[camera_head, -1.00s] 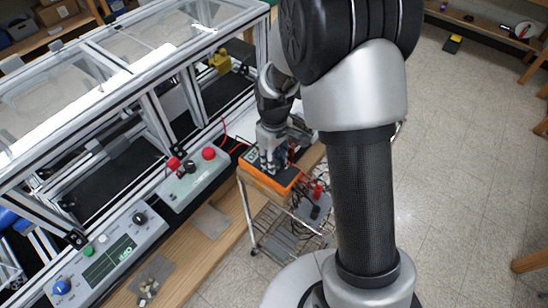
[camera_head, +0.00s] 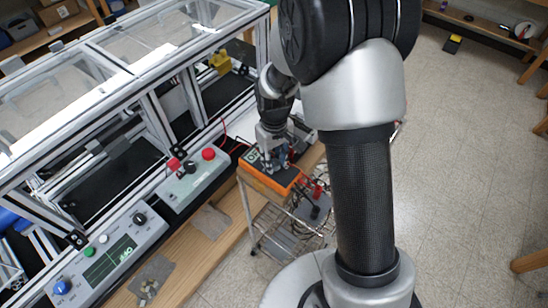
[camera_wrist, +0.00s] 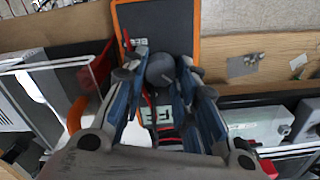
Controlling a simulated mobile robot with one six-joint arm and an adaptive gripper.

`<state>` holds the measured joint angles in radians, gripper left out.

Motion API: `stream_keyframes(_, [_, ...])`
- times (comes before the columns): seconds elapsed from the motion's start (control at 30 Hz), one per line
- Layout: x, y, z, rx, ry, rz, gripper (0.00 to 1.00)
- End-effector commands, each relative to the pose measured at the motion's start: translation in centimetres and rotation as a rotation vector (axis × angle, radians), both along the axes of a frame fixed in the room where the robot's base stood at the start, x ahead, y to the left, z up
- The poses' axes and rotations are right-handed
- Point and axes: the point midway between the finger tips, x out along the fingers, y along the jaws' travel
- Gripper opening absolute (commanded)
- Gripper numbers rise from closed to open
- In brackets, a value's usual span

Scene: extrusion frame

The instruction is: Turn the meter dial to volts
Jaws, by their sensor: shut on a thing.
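The meter (camera_head: 254,176) is an orange-edged, dark-faced box on top of a small wire cart. It also shows in the wrist view as a dark face with an orange rim (camera_wrist: 199,35). Its round grey dial (camera_wrist: 160,70) sits between my fingertips. My gripper (camera_wrist: 161,74) points down at the meter face and is closed on the dial from both sides. In the head view my gripper (camera_head: 273,161) covers much of the meter face. The meter's display (camera_wrist: 160,112) is partly hidden behind the fingers, and the dial's pointer setting is not readable.
Red and black leads (camera_head: 318,188) hang at the cart's right side. The wire cart (camera_head: 290,235) stands beside a wooden bench edge (camera_head: 190,268). A control box with red knobs (camera_head: 196,178) and a framed enclosure lie to the left. Open floor (camera_head: 470,150) is at right.

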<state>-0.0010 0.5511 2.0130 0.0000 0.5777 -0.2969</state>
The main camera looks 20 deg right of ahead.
Motion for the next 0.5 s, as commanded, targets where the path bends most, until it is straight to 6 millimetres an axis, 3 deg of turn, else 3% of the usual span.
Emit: stream_keyframes(0.5, [0.03,-0.17,0.02,0.0,-0.001,-0.479,0.03])
